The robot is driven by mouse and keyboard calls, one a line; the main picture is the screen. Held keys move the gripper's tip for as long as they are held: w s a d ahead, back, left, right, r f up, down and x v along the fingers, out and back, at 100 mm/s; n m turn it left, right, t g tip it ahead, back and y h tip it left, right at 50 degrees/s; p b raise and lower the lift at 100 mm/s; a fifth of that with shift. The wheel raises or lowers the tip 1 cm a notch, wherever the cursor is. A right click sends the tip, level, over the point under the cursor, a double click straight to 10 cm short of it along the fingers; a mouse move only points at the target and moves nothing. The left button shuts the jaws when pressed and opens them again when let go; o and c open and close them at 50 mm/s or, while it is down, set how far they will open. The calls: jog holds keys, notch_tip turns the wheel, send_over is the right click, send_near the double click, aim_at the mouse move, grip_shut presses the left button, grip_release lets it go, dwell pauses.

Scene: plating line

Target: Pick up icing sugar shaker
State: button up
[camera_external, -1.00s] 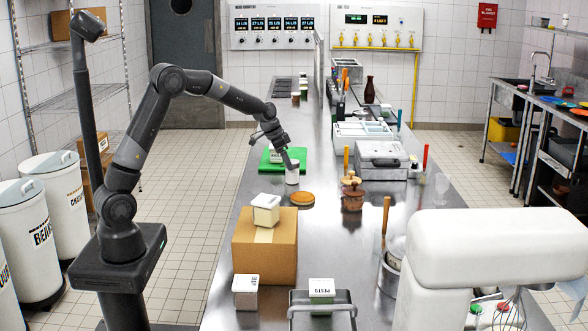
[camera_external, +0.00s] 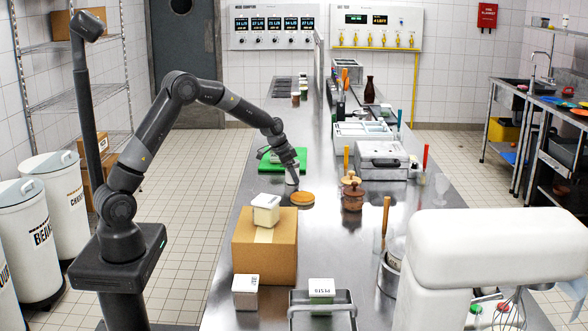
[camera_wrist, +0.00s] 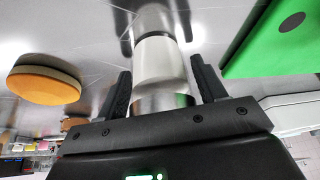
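The icing sugar shaker, a white cylinder with a shiny metal end, stands on the steel counter just in front of the green board. In the external view its lower part (camera_external: 291,180) shows beneath my gripper (camera_external: 290,167), which hides the rest. In the wrist view the shaker (camera_wrist: 159,62) lies between the two black fingers of my gripper (camera_wrist: 160,72). The fingers are open, one on each side of it, with a narrow gap on both sides. No firm contact shows.
A round tan-orange disc (camera_external: 302,198) lies close in front of the shaker. The green board (camera_external: 299,154) lies just behind. Brown pots (camera_external: 352,200), a cardboard box (camera_external: 265,250) and a grey case (camera_external: 383,162) stand around on the steel counter (camera_external: 325,235).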

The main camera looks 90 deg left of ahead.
jog(key=c, duration=0.8)
jog(key=shift+r, duration=0.2)
